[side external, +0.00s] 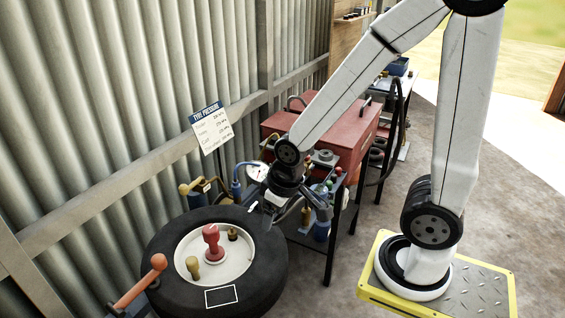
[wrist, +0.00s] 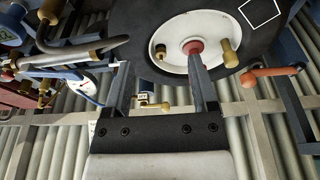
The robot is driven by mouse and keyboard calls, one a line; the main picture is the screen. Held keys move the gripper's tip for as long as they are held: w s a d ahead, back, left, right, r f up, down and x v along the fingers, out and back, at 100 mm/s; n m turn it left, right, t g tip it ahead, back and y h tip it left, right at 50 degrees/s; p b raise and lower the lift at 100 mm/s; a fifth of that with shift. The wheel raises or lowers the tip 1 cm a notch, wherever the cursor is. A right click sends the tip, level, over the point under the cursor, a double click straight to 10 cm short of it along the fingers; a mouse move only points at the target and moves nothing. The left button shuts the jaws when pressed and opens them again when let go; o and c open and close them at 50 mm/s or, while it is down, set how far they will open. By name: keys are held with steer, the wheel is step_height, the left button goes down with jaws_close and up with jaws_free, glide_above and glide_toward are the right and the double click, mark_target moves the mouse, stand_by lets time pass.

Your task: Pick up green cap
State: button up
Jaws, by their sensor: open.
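A small green thing (side external: 329,184) shows among the fittings on the dark stand, just right of my gripper in the side view. It is too small and crowded for me to tell whether it is the green cap. I make out no green cap in the wrist view. My gripper (side external: 284,210) is open beside the tyre's right edge, in front of the stand. In the wrist view its two fingers (wrist: 157,75) stand wide apart, with nothing held between them. The right finger partly overlaps a red knob (wrist: 194,46) in the picture.
A black tyre (side external: 265,275) lies flat with a red knob (side external: 212,240) and brass knobs (side external: 193,268) on its pale hub. An orange-handled lever (side external: 142,280) is at its left. A gauge (side external: 257,171), a red toolbox (side external: 345,135) and a blue bottle (side external: 322,227) crowd the stand side.

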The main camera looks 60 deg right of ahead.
steer(key=w+d+m, duration=0.3)
steer(key=d+m, duration=0.1)
steer(key=d, duration=0.2)
steer(key=m+g, duration=0.3)
steer(key=m, duration=1.3)
glide_above(329, 182)
step_height(329, 182, down, 5)
steer(key=shift+s+f, duration=0.1)
steer(key=shift+f, duration=1.35)
steer(key=shift+f, duration=2.6)
jaws_close()
